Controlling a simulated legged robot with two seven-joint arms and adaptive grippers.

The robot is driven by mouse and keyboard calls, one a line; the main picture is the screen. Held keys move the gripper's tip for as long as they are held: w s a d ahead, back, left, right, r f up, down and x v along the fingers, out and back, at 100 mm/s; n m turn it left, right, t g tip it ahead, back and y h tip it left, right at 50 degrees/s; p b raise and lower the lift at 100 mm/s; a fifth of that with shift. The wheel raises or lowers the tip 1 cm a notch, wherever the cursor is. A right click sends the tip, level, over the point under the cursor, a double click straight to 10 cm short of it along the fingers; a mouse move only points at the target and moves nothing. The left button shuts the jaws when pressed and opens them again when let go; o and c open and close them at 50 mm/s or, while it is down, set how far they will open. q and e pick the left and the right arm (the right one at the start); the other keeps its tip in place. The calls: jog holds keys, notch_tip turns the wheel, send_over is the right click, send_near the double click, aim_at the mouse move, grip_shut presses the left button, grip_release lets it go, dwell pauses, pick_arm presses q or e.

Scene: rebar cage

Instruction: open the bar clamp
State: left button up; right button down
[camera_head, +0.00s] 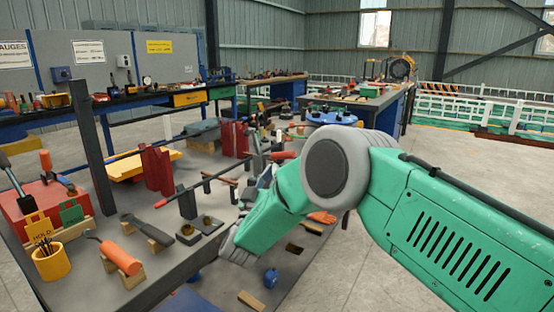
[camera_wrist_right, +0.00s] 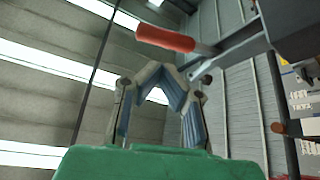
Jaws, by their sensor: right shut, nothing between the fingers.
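The bar clamp lies across the near workbench, with its long dark bar (camera_head: 205,182) running from a red tip at lower left to an upright metal jaw (camera_head: 254,147). A red handle (camera_head: 284,155) shows beside that jaw. In the wrist view a red handle (camera_wrist_right: 165,38) and a grey metal part stand just beyond the fingertips, apart from them as far as I can tell. My right gripper (camera_wrist_right: 161,84) points upward, shut and empty. In the head view it is small and partly hidden by my green forearm, close to the clamp's handle end. My left gripper is out of view.
The workbench (camera_head: 75,258) also holds a red block (camera_head: 155,170), a yellow cup (camera_head: 50,262), an orange-handled tool (camera_head: 120,256) and dark blocks (camera_head: 198,228). A dark post (camera_head: 92,148) rises at left. Blue-framed benches stand behind, with open floor at right.

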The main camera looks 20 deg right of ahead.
jog(key=v, duration=0.5)
jog(key=shift+s+a+f, duration=0.1)
jog(key=shift+s+a, duration=0.1)
jog(key=shift+a, duration=0.15)
jog(key=s+d+f+n+g+y+p, duration=0.1)
jog(key=s+f+n+g+y, duration=0.1)
jog(key=s+f+y, duration=0.45)
jog(key=s+d+f+n+g+y, duration=0.1)
jog(key=s+f+n+y, duration=0.15)
jog(key=f, duration=0.75)
jog(key=s+d+f+n+g+y+p, duration=0.1)
jog(key=s+f+n+g+y, duration=0.1)
jog(key=s+f+y, duration=0.45)
jog(key=s+d+f+g, duration=0.2)
jog(key=s+g, duration=0.2)
jog(key=s, duration=0.6)
jog(key=s+d+f+m+g, duration=0.1)
jog(key=s+g, duration=0.3)
jog(key=s, duration=0.6)
jog(key=s+d+f+m+g, duration=0.1)
jog(key=s+f+g, duration=0.3)
jog(key=s, duration=0.7)
jog(key=shift+d+p, duration=0.45)
jog(key=shift+d, duration=0.4)
jog(key=shift+w+f, duration=0.1)
jog(key=shift+w, duration=0.05)
